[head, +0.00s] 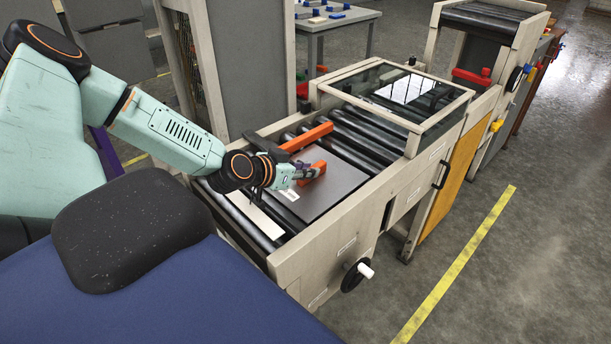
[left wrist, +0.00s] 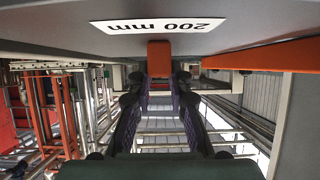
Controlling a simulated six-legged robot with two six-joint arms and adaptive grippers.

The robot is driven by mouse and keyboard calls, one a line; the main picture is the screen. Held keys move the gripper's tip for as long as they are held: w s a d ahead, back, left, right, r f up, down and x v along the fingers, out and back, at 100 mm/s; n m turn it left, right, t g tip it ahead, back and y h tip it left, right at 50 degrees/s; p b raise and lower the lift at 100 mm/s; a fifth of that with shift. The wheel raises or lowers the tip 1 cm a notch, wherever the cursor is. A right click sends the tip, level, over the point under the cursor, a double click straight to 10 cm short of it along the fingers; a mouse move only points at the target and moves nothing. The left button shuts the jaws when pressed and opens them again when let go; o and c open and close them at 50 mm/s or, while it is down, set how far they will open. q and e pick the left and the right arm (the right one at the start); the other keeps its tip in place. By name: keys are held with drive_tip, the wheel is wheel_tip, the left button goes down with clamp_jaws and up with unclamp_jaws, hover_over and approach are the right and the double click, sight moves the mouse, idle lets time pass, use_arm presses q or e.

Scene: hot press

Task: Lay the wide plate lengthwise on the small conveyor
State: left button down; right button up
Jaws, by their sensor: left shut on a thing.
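The wide plate (head: 335,190) is flat and dark grey, with an orange handle block (head: 313,172) and a white label. It lies level over the rollers of the small conveyor (head: 345,212); whether it bears fully on them I cannot tell. My left gripper (head: 306,175) is shut on the orange handle. In the left wrist view the handle (left wrist: 158,60) sits between the fingertips, and the plate (left wrist: 245,20) shows its label, reading 200 mm upside down. The gripper and wrist hide part of the plate's left side. My right gripper is out of view.
An orange bar (head: 306,137) runs along the conveyor's far side, close to the plate. A glass-topped frame (head: 402,92) stands over the rollers beyond. Bare rollers (head: 365,140) lie between. A handwheel (head: 356,274) is on the near side.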

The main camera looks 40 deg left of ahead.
use_arm(q)
drive_tip(key=shift+w+r, duration=0.1)
drive_tip(key=shift+w, duration=0.05)
drive_tip(key=c, duration=1.7)
unclamp_jaws()
drive_tip(key=shift+f, duration=0.2)
drive_tip(key=o, duration=0.4)
drive_tip(key=shift+o, duration=0.2)
drive_tip(key=shift+r, duration=0.1)
